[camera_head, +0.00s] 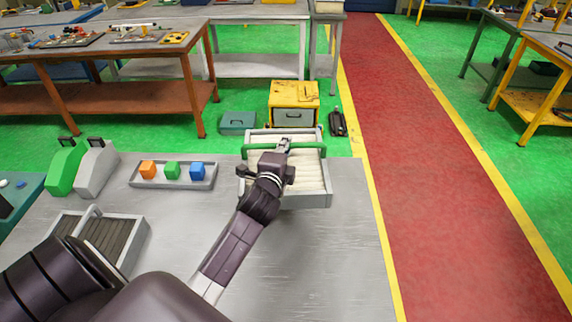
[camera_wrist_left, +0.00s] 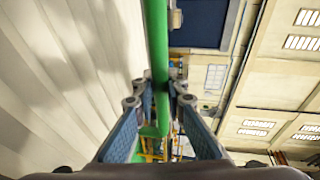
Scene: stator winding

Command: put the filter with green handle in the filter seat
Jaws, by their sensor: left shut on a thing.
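The filter with green handle (camera_head: 313,184) has white pleats in a light grey frame and is at the far middle of the grey table. My left gripper (camera_head: 283,146) is shut on its green handle (camera_head: 308,146). In the left wrist view the green handle (camera_wrist_left: 156,60) runs between the fingers (camera_wrist_left: 155,125), with the white pleats (camera_wrist_left: 60,80) on the left. My arm hides part of the filter's left side. I cannot tell whether the filter touches the table, or pick out the filter seat. My right gripper is not in view.
A darker filter with a grey handle (camera_head: 130,232) lies at the left. A tray (camera_head: 142,182) holds orange, green and blue blocks. A green (camera_head: 66,168) and a grey block-like piece (camera_head: 97,170) stand beside it. The table's right part (camera_head: 350,240) is clear.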

